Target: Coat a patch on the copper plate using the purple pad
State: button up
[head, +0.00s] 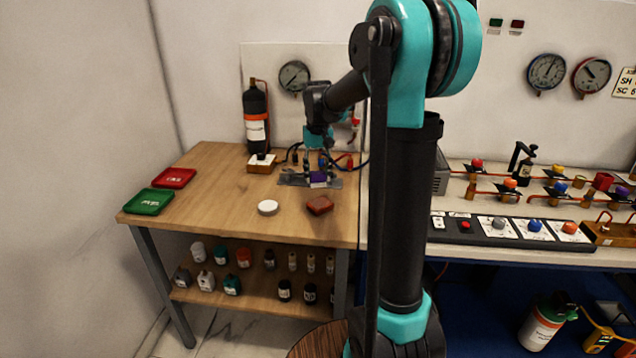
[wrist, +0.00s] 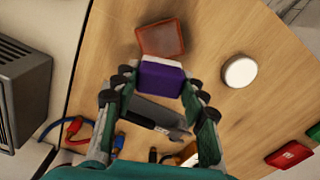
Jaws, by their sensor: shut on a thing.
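The purple pad (head: 318,180), with a pale edge in the wrist view (wrist: 160,77), is held between the fingers of my gripper (head: 318,172), also seen in the wrist view (wrist: 162,84). The gripper points down over a dark grey flat plate (head: 290,180) on the wooden table; its grey surface also shows in the wrist view (wrist: 155,112). I cannot tell whether the pad touches this plate. A reddish-brown, copper-coloured square piece (head: 320,205) lies closer to the table's front, just beyond the pad in the wrist view (wrist: 162,38). Which one is the copper plate is unclear.
A white round lid (head: 268,208) lies on the table (head: 225,190). Green (head: 149,201) and red (head: 174,178) trays lie at the left. A dark bottle (head: 256,118) stands behind, near cables. The table's left middle is clear.

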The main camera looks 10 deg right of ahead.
jog(key=shift+r, duration=1.35)
